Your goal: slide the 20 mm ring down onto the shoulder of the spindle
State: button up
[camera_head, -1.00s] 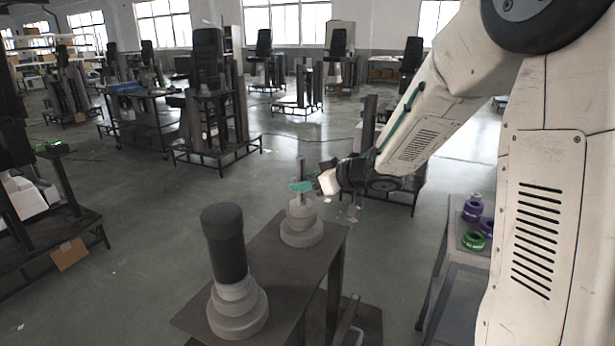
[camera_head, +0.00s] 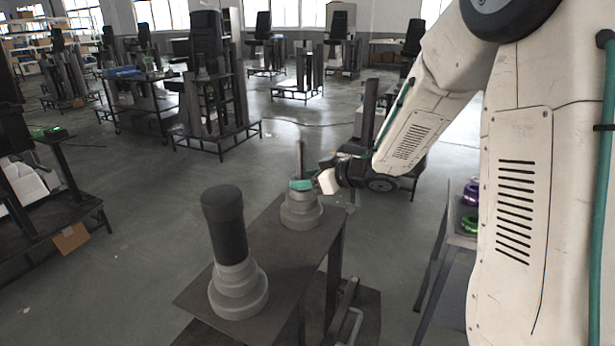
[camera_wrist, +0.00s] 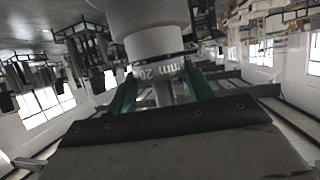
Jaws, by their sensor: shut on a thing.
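The spindle stands upright on the far part of a dark table, with a thin grey pin (camera_head: 300,156) above a stepped grey base (camera_head: 302,213). The grey ring marked "20 mm" (camera_wrist: 157,71) is around the spindle, low on the pin and close to the shoulder. I cannot tell whether it touches the shoulder. My gripper (camera_head: 301,184) has green fingers shut on the ring from both sides. In the wrist view my gripper (camera_wrist: 160,82) shows the picture upside down, with the wide spindle base (camera_wrist: 150,18) above the ring. In the head view the fingers hide most of the ring.
A second stepped grey base with a thick dark column (camera_head: 225,228) stands at the near end of the same table (camera_head: 275,262). A side cart (camera_head: 450,262) at right carries purple (camera_head: 471,194) and green (camera_head: 470,224) rings. Similar column stands fill the background.

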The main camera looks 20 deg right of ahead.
jog(key=o, duration=1.1)
jog(key=v, duration=0.7)
jog(key=shift+s+d, duration=0.25)
jog(key=shift+s, duration=0.05)
jog(key=shift+r, duration=0.1)
